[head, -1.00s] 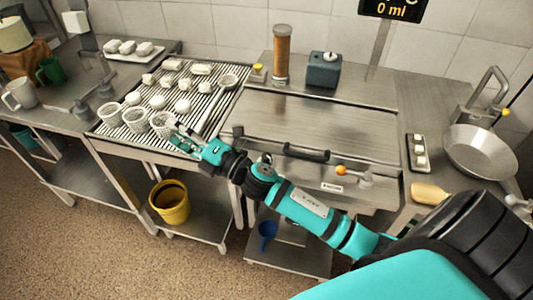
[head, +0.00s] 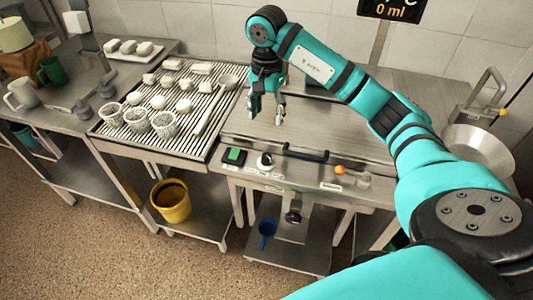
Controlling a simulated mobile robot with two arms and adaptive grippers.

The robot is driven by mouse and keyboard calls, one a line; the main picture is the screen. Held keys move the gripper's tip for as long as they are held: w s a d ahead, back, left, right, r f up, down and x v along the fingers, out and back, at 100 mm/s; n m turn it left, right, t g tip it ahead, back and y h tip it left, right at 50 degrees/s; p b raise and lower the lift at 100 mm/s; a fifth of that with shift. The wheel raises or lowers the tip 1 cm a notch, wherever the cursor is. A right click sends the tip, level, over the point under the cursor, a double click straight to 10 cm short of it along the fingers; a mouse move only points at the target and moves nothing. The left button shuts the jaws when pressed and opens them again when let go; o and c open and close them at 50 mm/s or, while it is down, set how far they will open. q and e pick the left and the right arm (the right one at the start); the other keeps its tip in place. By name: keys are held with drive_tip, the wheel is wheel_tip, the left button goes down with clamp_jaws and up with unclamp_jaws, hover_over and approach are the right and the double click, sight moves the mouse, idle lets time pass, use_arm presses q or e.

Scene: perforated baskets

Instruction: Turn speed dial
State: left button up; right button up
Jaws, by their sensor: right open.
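A round dial (head: 266,160) with a pale face and a dark part sits on the front panel of the steel machine (head: 350,130), right of a green button (head: 234,155). Its label is too small to read. A second dark knob (head: 293,215) sits lower, under the panel. My right gripper (head: 265,115) points down above the machine's left part, behind the dial and apart from it. Its fingers are spread and nothing is between them. My left gripper is not in view.
A black handle (head: 305,155) and an orange-tipped lever (head: 341,170) are right of the dial. Perforated baskets (head: 137,119) stand on the ribbed rack (head: 180,147) at left. A yellow bucket (head: 171,203) and a blue jug (head: 266,232) are below. A pan (head: 475,150) is at right.

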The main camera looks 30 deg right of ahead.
sight(267, 155)
wheel_tip(267, 155, down, 16)
drive_tip(key=p, duration=0.3)
drive_tip(key=shift+f, duration=0.15)
